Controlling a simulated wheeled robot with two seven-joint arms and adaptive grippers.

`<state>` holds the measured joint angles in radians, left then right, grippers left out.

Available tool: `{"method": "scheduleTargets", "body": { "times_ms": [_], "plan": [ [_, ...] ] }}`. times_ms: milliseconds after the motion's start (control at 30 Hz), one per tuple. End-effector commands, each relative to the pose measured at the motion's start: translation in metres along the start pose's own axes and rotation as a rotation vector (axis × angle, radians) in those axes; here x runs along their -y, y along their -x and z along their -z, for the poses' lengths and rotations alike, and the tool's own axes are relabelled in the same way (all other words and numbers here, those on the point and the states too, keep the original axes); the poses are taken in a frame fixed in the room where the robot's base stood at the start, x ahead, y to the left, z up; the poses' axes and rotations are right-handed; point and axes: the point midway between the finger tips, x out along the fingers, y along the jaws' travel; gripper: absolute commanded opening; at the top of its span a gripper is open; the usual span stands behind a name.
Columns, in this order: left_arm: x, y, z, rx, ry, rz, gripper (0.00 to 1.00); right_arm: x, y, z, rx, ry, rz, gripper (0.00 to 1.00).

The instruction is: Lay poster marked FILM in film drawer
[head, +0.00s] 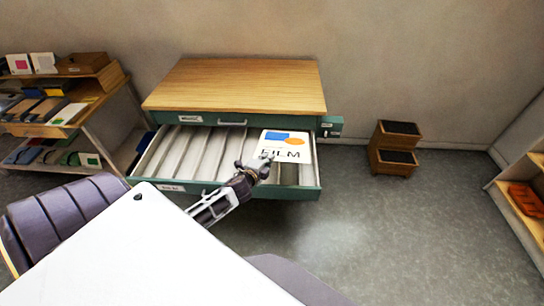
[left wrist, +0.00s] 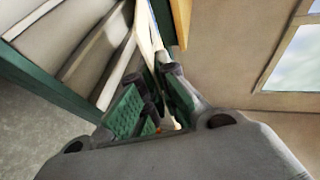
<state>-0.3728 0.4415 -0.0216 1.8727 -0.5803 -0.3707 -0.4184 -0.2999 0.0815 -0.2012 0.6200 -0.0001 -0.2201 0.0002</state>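The white poster marked FILM (head: 286,139), with blue and orange shapes, is over the right part of the open drawer (head: 162,150) of the green cabinet. My left gripper (head: 262,166) is at the poster's lower left edge. In the left wrist view the green-padded fingers (left wrist: 152,97) are close together around the poster's thin edge, seen nearly edge-on. Whether the poster touches the drawer floor is unclear. The drawer has pale slats and a front label too small to read. My right gripper is in neither view.
The cabinet's wooden top (head: 240,85) is clear. A shelf (head: 95,90) with boxes and folders stands at left. Floor between is free.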

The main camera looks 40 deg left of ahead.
Motion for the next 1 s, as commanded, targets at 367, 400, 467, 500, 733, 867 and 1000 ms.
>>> {"method": "scheduleTargets", "body": {
  "times_ms": [367,400,467,500,733,867,1000],
  "plan": [
    [-0.005,0.0005,-0.0089,0.053,0.035,-0.051,0.0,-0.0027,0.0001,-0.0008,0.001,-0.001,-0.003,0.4],
    [-0.0054,0.0006,-0.0088,0.054,0.038,-0.056,0.0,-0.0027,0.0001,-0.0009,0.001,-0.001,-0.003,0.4],
    [-0.0054,0.0006,-0.0087,0.054,0.041,-0.062,0.0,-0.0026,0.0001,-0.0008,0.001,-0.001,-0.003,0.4],
    [-0.0053,0.0005,-0.0087,0.054,0.041,-0.065,0.0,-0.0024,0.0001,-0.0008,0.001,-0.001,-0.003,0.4],
    [-0.0056,0.0006,-0.0088,0.054,0.045,-0.072,0.0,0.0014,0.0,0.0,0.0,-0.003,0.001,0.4],
    [-0.0056,0.0006,-0.0087,0.054,0.045,-0.071,0.0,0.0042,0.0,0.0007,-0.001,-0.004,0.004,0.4],
    [-0.0058,0.0002,-0.0089,0.054,0.045,-0.071,0.0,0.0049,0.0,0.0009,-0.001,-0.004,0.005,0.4]
  ]
}}
